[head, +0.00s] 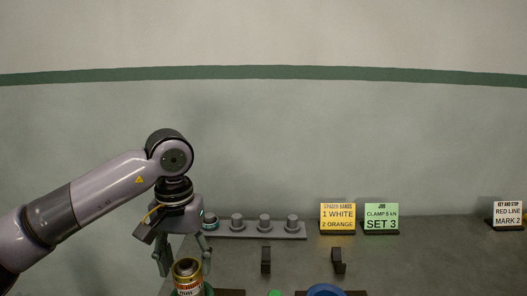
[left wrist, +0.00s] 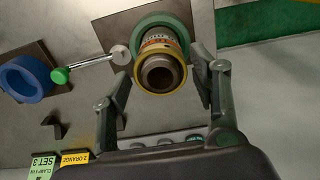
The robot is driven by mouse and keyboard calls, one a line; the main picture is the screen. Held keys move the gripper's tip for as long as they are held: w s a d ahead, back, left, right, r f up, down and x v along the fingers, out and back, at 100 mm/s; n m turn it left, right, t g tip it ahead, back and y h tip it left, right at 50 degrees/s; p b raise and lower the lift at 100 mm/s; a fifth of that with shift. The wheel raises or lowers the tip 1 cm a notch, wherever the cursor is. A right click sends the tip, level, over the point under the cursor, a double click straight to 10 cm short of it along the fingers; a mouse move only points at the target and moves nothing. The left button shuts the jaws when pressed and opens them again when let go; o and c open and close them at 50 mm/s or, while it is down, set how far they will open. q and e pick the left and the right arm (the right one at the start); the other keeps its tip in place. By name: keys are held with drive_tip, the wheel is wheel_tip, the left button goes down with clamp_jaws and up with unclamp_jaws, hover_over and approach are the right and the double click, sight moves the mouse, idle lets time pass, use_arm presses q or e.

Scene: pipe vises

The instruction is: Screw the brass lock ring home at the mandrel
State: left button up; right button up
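The mandrel (left wrist: 160,73) stands upright, a dark hollow post seen nearly end-on in the left wrist view. The brass lock ring (left wrist: 184,86) is around it, near the top. Below the ring is a pale band with printed marks (head: 190,287), and below that a green collar (left wrist: 186,33). My left gripper (head: 184,262) is above the mandrel and points down. In the left wrist view its two fingers (left wrist: 164,82) stand apart on either side of the ring, with a visible gap on the right. Contact on the left is unclear. My right gripper is in neither view.
A blue ring-shaped part (head: 325,291) and a green-knobbed lever (left wrist: 61,75) are beside the mandrel. A rack with several grey pegs (head: 264,224) stands behind. Signs (head: 338,218) line the back of the grey bench (head: 430,255), which is mostly clear at right.

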use_arm(q)
drive_tip(key=n, duration=1)
drive_tip(key=shift+c, duration=0.2)
clamp_jaws()
idle(0.5)
idle(0.4)
